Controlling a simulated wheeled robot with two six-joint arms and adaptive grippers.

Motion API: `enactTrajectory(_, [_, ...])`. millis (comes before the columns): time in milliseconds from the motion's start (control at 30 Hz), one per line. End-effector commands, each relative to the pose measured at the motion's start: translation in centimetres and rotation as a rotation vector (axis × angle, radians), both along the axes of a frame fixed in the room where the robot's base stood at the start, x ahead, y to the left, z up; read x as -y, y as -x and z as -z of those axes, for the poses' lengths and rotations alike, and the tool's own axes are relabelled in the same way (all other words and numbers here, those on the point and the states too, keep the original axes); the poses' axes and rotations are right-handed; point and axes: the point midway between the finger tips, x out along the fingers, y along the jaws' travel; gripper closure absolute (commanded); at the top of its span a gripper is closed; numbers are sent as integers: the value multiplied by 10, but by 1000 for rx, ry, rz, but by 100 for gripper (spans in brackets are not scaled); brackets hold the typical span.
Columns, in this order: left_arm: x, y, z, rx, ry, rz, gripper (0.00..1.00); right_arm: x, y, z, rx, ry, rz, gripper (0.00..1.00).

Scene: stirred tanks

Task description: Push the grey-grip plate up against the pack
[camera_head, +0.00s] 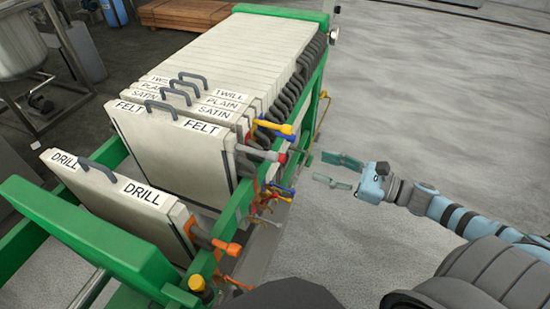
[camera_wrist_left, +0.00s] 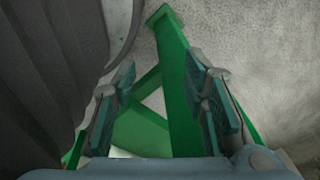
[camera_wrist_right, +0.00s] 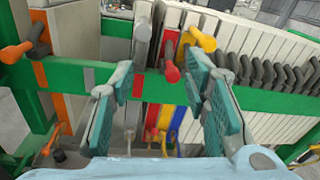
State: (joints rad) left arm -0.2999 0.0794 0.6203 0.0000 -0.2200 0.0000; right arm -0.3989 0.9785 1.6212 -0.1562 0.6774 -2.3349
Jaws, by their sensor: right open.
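The plate with the light grey grip looks like the one labelled FELT (camera_head: 180,155), at the front of the pack of white plates (camera_head: 230,60); I cannot tell whether it touches the pack. Its grip (camera_wrist_right: 143,30) stands up ahead of my right gripper, beside red and yellow grips. The DRILL plate (camera_head: 110,195), with an orange grip (camera_head: 226,246), stands apart nearer the front. My right gripper (camera_head: 336,171) is open and empty, outside the rail; it also shows in the right wrist view (camera_wrist_right: 162,88). My left gripper (camera_wrist_left: 158,92) is open and empty over green frame parts.
The green side rail (camera_wrist_right: 55,72) runs between my right gripper and the plates. A green end beam (camera_head: 85,235) crosses at the front. Coloured grips and taps hang along the rail. The grey floor (camera_head: 430,90) right of the frame is clear.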

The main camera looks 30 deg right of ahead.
Motion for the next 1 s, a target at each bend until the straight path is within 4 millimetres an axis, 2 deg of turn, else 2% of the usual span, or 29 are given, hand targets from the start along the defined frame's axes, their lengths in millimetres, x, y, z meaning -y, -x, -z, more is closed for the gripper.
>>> enactTrajectory(67, [0,0,1,0,0,0,60,-14,10,-3,25,4,-78,57])
enactTrajectory(167, [-1,0,7,0,-1,0,60,-23,5,-4,31,-11,-93,57])
enactTrajectory(367, [-1,0,23,-1,-1,0,60,-55,-34,-6,39,-16,-84,57])
enactTrajectory(600, [0,0,5,-1,-1,0,60,-94,-78,-11,30,-19,-83,57])
enactTrajectory(800, [-1,0,0,0,-1,0,60,-109,-94,-8,27,-13,-85,57])
enactTrajectory(1000, [0,0,1,0,-1,0,60,-110,-96,-6,25,-11,-85,57])
